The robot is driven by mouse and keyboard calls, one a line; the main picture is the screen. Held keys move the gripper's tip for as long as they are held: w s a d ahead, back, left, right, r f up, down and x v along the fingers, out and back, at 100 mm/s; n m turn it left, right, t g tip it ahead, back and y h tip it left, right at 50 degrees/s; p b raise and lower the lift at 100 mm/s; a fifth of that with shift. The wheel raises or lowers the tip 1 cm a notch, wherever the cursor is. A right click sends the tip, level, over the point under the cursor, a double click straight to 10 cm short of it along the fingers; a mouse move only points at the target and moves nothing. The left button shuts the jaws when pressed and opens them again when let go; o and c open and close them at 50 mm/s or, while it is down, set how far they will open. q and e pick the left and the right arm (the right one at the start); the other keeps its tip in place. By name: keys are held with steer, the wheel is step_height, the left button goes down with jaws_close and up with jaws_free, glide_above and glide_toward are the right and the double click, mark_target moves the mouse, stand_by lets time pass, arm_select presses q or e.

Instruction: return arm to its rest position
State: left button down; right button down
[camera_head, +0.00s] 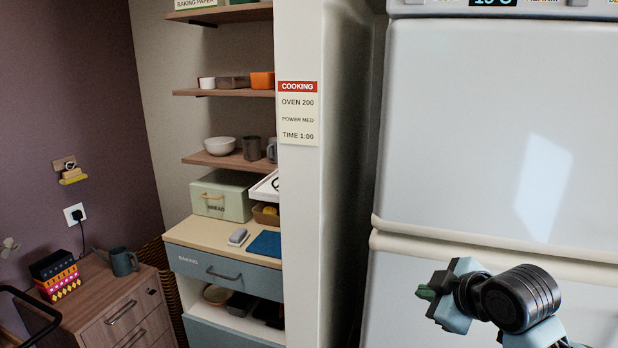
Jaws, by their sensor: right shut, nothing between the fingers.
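My right gripper (428,292) is at the lower right, in front of the white fridge (480,130). Its fingers are shut with nothing between them and point to the left. The fingertips look small and greenish from this angle. The gripper appears in front of the fridge's lower door; I cannot tell how far it is from the door. My left gripper is not in view. The gas hob is not in view.
A white wall edge with a cooking notice (298,113) stands left of the fridge. Left of it are shelves (226,159) and a blue-grey drawer unit (225,268) with a bread box (222,195). A wooden cabinet (122,318) bears a grey watering can (123,262).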

steer(key=s+f+m+g, duration=0.25)
steer(key=s+f, duration=0.55)
steer(key=f, duration=0.5)
steer(key=s+f+m+g+h, duration=0.1)
steer(key=s+f+m+g, duration=0.15)
steer(key=s+f, duration=0.45)
steer(key=s+d+f+m+g+h, duration=0.1)
steer(key=s+f+m, duration=0.15)
steer(key=s, duration=0.95)
steer(key=s+f+m+g+h, duration=0.1)
steer(key=s+f+m+g, duration=0.15)
steer(key=s+f, duration=0.45)
steer(key=w+a+f+t+y, duration=0.1)
steer(key=w+a+f+t, duration=0.1)
steer(key=f+t, duration=0.6)
steer(key=shift+w+y, duration=0.3)
steer(key=shift+w, duration=0.6)
steer(key=shift+r, duration=0.1)
